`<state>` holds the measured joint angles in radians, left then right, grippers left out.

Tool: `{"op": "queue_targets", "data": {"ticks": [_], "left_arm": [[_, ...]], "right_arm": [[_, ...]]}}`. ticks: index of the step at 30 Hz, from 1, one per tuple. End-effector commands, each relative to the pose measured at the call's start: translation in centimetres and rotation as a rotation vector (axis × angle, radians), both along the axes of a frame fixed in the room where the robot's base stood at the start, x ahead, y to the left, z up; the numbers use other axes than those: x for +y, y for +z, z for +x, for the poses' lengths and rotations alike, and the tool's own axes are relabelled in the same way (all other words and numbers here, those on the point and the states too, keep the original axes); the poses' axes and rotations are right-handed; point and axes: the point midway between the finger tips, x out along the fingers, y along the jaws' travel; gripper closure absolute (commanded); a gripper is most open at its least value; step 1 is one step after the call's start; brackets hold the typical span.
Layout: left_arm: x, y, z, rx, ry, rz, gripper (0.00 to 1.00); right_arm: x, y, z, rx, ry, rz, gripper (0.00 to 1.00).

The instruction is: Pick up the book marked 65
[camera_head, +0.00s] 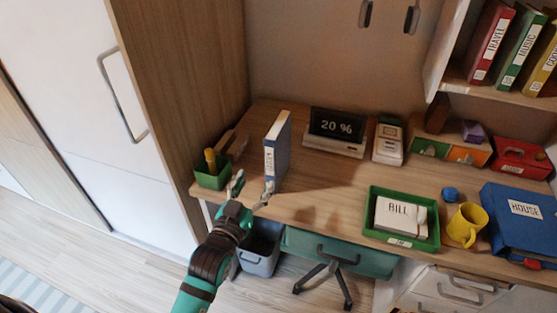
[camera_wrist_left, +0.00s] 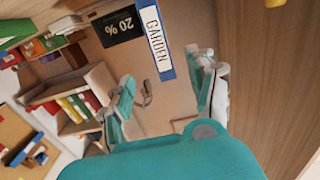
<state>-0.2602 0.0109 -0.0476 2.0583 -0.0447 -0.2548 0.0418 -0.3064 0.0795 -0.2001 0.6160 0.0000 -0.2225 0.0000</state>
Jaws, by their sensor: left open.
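A blue book (camera_head: 277,150) stands upright on the wooden desk, its white spine label facing the front. In the left wrist view the book (camera_wrist_left: 157,40) is marked GARDEN. I cannot make out 65 on any book in these frames. My left gripper (camera_head: 252,188) is open and empty at the desk's front edge, just in front of the spine. In the left wrist view the book's end shows in the gap between the fingers (camera_wrist_left: 168,95), nearer the right-hand one. I cannot tell whether they touch. My right gripper is not in view.
A green pen box (camera_head: 212,180) stands left of the book, near the tall wooden cabinet side (camera_head: 185,70). A display reading 20 % (camera_head: 336,124) stands behind right. A green tray (camera_head: 402,240), yellow mug (camera_head: 468,223) and blue HOUSE binder (camera_head: 515,225) are farther right. The middle desk (camera_head: 325,190) is clear.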

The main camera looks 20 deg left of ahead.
Motion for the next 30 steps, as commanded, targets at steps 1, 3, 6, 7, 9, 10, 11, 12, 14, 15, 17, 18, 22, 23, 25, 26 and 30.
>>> {"op": "queue_targets", "data": {"ticks": [1,3,6,7,9,10,11,12,14,15,17,18,22,23,25,26,30], "left_arm": [[0.1,0.7,0.1,-0.019,0.003,-0.002,0.42],[0.1,1.4,0.6,-0.031,0.004,-0.002,0.42],[0.1,1.6,2.3,-0.033,0.004,-0.001,0.42],[0.1,1.7,3.0,-0.032,0.004,-0.001,0.42],[0.0,1.6,4.5,-0.032,0.004,-0.001,0.42],[0.0,1.7,5.2,-0.032,0.004,-0.001,0.42],[-0.1,1.6,5.9,-0.031,0.004,-0.001,0.42],[-0.1,1.6,6.8,-0.03,0.004,-0.001,0.42],[-0.1,1.6,8.1,-0.03,0.004,-0.001,0.42],[-0.2,1.5,8.9,-0.029,0.004,-0.002,0.42],[-0.2,1.5,10.0,-0.03,0.003,-0.002,0.42],[-0.2,1.5,10.6,-0.029,0.003,-0.002,0.42],[-0.3,1.4,11.8,-0.028,0.004,-0.002,0.42],[-0.3,1.4,12.0,-0.028,0.004,-0.002,0.42],[-0.3,1.4,12.3,-0.028,0.004,-0.002,0.42],[-0.3,1.4,12.5,-0.028,0.004,-0.002,0.42],[-0.5,1.7,14.5,-0.029,0.004,-0.002,0.42]], "right_arm": [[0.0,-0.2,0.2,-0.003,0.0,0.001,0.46],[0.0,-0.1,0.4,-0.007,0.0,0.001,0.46],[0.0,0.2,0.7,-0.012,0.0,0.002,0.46],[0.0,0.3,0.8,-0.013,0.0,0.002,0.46],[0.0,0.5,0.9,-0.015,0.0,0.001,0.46],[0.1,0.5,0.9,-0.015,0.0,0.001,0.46],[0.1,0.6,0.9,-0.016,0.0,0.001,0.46],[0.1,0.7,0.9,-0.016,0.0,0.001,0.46],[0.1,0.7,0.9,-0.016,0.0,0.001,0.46],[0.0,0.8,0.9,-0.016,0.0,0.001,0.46],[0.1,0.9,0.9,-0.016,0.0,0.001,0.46],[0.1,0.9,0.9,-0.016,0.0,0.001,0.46],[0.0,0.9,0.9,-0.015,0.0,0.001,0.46],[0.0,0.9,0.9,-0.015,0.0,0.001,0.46],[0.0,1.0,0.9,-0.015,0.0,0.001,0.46],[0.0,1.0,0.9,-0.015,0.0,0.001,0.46],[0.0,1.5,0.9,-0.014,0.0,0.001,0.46]]}}
